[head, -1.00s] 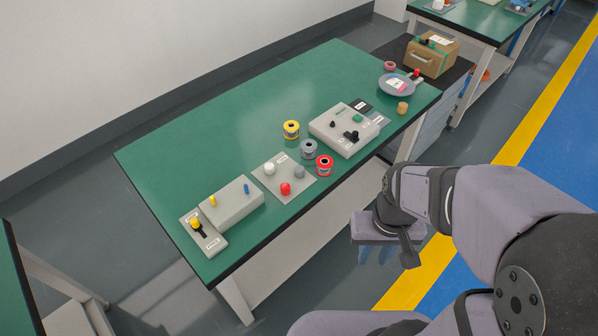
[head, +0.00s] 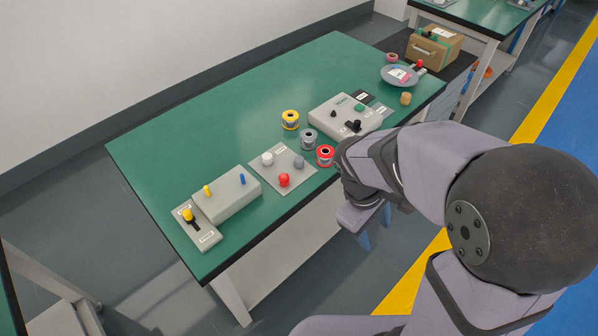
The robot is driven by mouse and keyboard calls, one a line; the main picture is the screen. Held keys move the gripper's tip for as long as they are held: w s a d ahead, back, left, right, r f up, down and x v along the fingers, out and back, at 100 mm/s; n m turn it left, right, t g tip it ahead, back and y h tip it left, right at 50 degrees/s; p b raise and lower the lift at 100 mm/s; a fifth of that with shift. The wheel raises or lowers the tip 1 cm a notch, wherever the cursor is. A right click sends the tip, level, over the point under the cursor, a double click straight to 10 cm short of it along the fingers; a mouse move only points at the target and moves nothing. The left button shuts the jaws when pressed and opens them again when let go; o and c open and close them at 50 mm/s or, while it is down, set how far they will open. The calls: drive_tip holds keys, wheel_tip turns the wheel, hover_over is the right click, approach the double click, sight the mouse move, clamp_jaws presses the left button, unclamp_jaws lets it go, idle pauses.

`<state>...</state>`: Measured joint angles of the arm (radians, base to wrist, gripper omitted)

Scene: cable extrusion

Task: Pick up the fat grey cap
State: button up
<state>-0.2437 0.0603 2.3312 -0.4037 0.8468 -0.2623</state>
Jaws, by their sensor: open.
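A small rounded grey cap (head: 299,162) sits on a light grey square plate (head: 281,186) on the green table, with a white cap (head: 267,158) and a red cap (head: 284,180) on the same plate. A grey spool (head: 309,138) stands just behind the plate. My gripper (head: 375,228) is open, with blue fingers pointing down. It hangs off the table's front edge, to the right of and nearer than the plate, apart from the grey cap. Its fingers are partly hidden by my arm.
A red spool (head: 325,155) stands between the plate and my arm, and a yellow spool (head: 290,119) farther back. A grey control box (head: 345,114) is behind right. A box with yellow and blue pegs (head: 227,194) is at left. The back left of the green table (head: 220,110) is clear.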

drive_tip(key=w+a+f+n+t+h+b, duration=0.2)
drive_tip(key=w+a+f+n+h+b, duration=0.1)
drive_tip(key=w+f+n+b, duration=0.3)
drive_tip(key=n+t+b, duration=0.8)
drive_tip(key=n+t, duration=0.1)
drive_tip(key=n, duration=0.6)
approach(296, 162)
drive_tip(key=shift+w+d+f+h, duration=0.3)
drive_tip(key=shift+w+d+f, duration=0.15)
drive_tip(key=shift+d+f, duration=0.4)
drive_tip(key=shift+w+a+r+t, duration=0.1)
drive_tip(key=shift+a+r+t, duration=0.1)
drive_tip(key=shift+a+t, duration=0.1)
drive_tip(key=shift+x, duration=3.75)
drive_tip(key=shift+a, duration=0.2)
drive_tip(key=c, duration=1.1)
